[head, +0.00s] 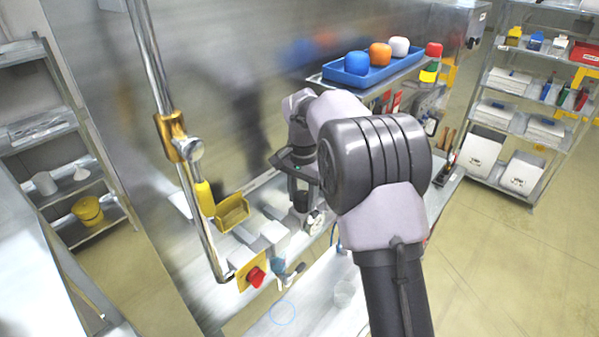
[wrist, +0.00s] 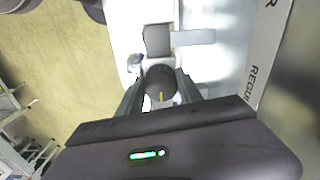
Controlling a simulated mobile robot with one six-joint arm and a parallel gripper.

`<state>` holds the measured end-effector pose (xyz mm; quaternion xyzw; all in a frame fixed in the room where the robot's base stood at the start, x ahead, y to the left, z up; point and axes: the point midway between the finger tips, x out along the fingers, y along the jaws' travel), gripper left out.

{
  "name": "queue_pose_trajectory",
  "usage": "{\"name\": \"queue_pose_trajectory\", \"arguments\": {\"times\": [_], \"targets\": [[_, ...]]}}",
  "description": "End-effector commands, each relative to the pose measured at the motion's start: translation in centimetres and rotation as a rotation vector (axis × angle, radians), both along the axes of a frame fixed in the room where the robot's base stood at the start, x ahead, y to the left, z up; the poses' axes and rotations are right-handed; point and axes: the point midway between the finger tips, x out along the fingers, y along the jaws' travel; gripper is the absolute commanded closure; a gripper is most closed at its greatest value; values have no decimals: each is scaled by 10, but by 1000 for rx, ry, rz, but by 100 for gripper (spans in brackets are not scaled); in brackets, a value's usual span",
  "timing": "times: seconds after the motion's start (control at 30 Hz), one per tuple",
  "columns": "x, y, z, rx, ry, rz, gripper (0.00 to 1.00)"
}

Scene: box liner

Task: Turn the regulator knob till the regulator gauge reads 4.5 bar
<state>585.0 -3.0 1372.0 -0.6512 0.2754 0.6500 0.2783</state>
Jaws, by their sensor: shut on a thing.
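The regulator knob (wrist: 160,82) is a dark round knob with a yellow mark, in the middle of the wrist view. My gripper (wrist: 160,98) is shut on it, with one finger on each side. In the head view my gripper (head: 303,192) is low at the machine's front, partly behind my arm. A round white gauge (head: 314,222) shows just below the gripper; its reading is too small to make out. In the wrist view a grey block with a side stub sits beyond the knob, and the gauge face cannot be read there.
A blue tray (head: 375,68) with coloured round caps is on a ledge above. A vertical metal pipe (head: 184,160) stands at left.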

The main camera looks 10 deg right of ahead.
Motion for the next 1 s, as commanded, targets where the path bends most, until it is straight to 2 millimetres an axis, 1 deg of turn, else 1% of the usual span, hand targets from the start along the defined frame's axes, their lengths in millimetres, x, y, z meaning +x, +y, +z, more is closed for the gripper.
{"name": "queue_pose_trajectory", "arguments": {"times": [0.03, 0.13, 0.17, 0.23, 0.53, 0.67, 0.77, 0.87, 1.0], "targets": [[-1, -5, 0, -6, 2, -4, 98], [-1, -5, 0, -6, 2, -4, 97], [-1, -5, 0, -6, 3, -5, 51], [-1, -4, 0, -5, 2, -4, 37], [-1, -2, 0, -3, 1, -1, 37], [0, -3, 13, -4, -1, 0, 37], [-1, -3, 36, -2, -3, -1, 37], [-1, -4, 65, -2, -3, -2, 37], [-2, -5, 112, -1, -4, -3, 37]]}}
